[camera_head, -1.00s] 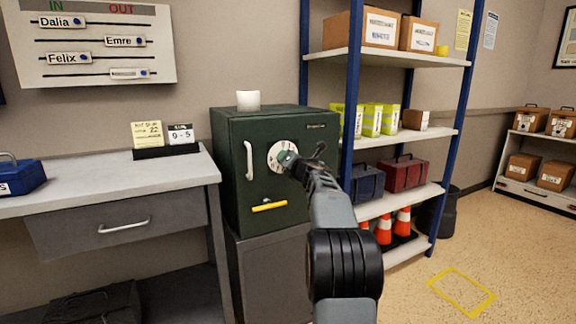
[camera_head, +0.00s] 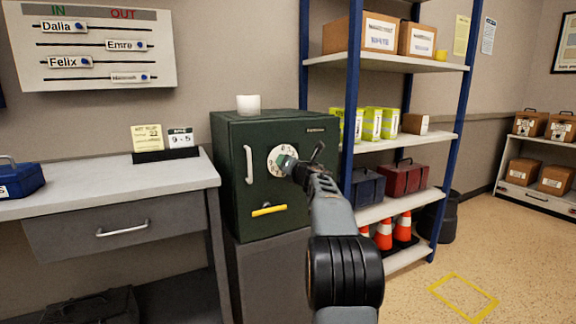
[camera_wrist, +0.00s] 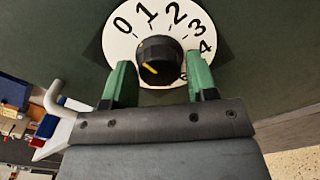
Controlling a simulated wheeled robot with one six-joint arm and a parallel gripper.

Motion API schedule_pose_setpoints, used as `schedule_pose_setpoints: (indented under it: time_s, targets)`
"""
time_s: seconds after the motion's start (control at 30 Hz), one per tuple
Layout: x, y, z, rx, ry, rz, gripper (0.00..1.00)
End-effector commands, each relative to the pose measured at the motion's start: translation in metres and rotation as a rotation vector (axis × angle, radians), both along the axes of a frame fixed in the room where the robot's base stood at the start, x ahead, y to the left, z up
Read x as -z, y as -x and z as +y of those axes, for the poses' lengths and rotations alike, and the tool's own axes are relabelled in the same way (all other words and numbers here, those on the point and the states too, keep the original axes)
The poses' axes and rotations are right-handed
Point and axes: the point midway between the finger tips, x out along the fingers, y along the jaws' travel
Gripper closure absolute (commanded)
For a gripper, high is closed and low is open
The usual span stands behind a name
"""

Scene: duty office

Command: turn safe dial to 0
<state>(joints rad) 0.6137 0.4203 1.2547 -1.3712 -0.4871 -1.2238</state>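The green safe (camera_head: 232,140) stands on a grey cabinet, with a round white dial plate (camera_head: 274,151) on its door. In the wrist view the dial plate (camera_wrist: 122,46) shows the numbers 0 to 4 around a black knob (camera_wrist: 160,52). The knob has a yellow line on its lower left face and a small yellow mark at its upper left edge, towards 0 and 1. My gripper (camera_head: 288,162) is at the dial. In the wrist view its green fingers (camera_wrist: 161,72) are apart, one on each side of the knob's lower part; contact is unclear.
The safe has a white handle (camera_head: 249,165) left of the dial and a yellow bar (camera_head: 268,210) below it. A desk (camera_head: 110,187) is at left, and a blue-framed shelf (camera_head: 398,62) stands close at right.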

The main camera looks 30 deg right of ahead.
Motion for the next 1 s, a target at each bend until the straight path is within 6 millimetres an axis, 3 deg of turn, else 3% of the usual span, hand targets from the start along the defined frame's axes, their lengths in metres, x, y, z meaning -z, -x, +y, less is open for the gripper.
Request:
schedule_pose_setpoints:
  time_s: [0.17,0.53,1.0]
  targets:
    - [0.000,0.000,0.000,0.000,-0.001,0.000,0.30]
    - [0.001,0.007,0.001,-0.001,-0.002,0.001,0.30]
    - [-0.001,0.095,0.012,0.001,-0.001,0.000,0.30]
